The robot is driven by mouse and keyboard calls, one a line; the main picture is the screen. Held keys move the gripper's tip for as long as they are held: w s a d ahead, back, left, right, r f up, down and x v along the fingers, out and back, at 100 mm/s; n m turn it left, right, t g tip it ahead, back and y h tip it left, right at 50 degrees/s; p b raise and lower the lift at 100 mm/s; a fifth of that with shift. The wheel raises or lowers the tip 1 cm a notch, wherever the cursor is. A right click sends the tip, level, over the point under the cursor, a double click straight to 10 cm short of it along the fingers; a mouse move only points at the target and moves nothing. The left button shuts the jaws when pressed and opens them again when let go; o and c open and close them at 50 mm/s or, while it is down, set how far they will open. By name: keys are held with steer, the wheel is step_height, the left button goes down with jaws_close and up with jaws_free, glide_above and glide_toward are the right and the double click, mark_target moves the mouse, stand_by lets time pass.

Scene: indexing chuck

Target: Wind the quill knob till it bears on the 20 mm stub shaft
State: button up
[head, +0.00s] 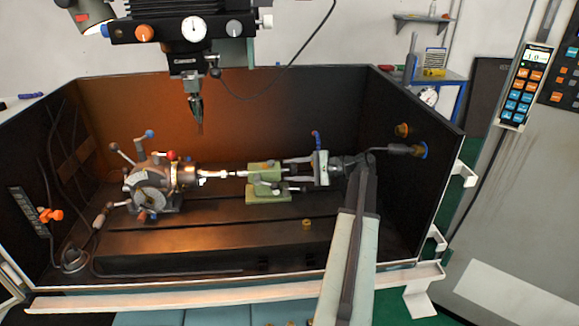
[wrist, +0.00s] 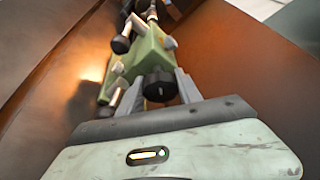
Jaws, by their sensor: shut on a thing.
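The green tailstock (head: 264,185) stands on the slotted table, right of the indexing chuck (head: 150,186). The bright stub shaft (head: 215,174) shows between chuck and tailstock, its left end at the chuck. Whether the tailstock's point touches it is too small to tell. My gripper (head: 288,173) reaches in from the right, its fingers pointing left at the tailstock's right end. In the wrist view my gripper (wrist: 160,86) has a finger on each side of the black quill knob (wrist: 160,88) and is shut on it. The green tailstock body (wrist: 148,55) rises behind the knob.
A milling head with a pointed tool (head: 196,105) hangs above the table. Dark enclosure walls surround the table, with a hose nozzle (head: 400,149) on the right wall. Levers with coloured balls stick out from the chuck. A small brass piece (head: 306,224) lies on the table front.

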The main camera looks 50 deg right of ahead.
steer(key=m+g+p, duration=0.2)
steer(key=m, duration=0.1)
steer(key=shift+d+r, duration=0.1)
steer(key=shift+d, duration=0.15)
steer(key=shift+a+m+g+y+p, duration=0.1)
steer(key=shift+m+g+y+p, duration=0.7)
steer(key=shift+m, duration=0.9)
steer(key=shift+f, duration=0.2)
steer(key=o, duration=1.1)
steer(key=shift+r, duration=0.1)
